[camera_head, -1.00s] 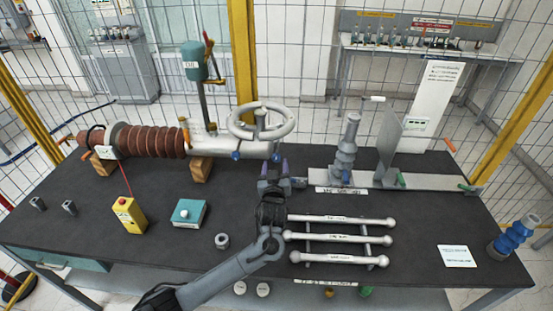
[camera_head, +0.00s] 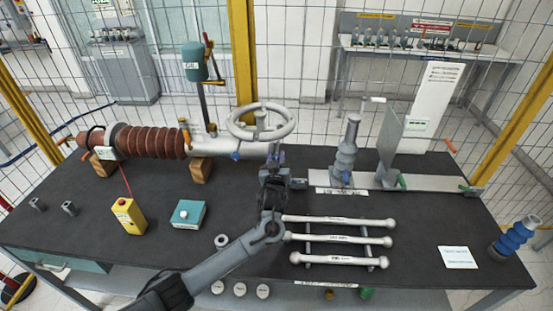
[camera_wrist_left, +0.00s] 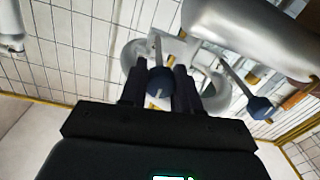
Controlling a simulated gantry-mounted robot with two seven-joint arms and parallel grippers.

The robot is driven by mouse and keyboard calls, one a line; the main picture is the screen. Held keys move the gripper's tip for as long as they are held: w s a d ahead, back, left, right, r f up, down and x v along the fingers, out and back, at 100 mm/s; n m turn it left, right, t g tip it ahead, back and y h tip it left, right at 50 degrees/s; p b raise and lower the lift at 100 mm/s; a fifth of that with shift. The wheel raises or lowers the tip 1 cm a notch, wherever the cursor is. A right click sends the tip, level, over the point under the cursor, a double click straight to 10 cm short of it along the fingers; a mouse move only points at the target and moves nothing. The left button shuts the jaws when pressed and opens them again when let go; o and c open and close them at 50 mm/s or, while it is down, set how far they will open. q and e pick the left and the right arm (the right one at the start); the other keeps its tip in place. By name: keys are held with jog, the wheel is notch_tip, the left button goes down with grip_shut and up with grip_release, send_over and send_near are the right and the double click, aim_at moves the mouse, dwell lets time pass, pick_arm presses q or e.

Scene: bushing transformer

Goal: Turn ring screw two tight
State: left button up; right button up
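My left gripper (camera_head: 276,158) reaches up from the front of the table to the right end of the grey pipe under the handwheel. In the left wrist view its two dark fingers stand on either side of a blue ring-screw knob (camera_wrist_left: 160,82), with no clear gap, so it looks shut on that screw. In the head view the gripper mostly hides this screw. A second blue screw (camera_head: 236,155) sits on the pipe to the left, and it shows at the right in the left wrist view (camera_wrist_left: 260,107). My right gripper is not in view.
The handwheel (camera_head: 262,121) stands just above the gripper. White rods (camera_head: 338,238) lie on a rack to the right of my forearm. A yellow box (camera_head: 128,216) and a teal box (camera_head: 188,214) stand at left. A grey insulator (camera_head: 346,155) stands right of the gripper.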

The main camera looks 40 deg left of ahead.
pick_arm(q)
jog(key=c, duration=0.4)
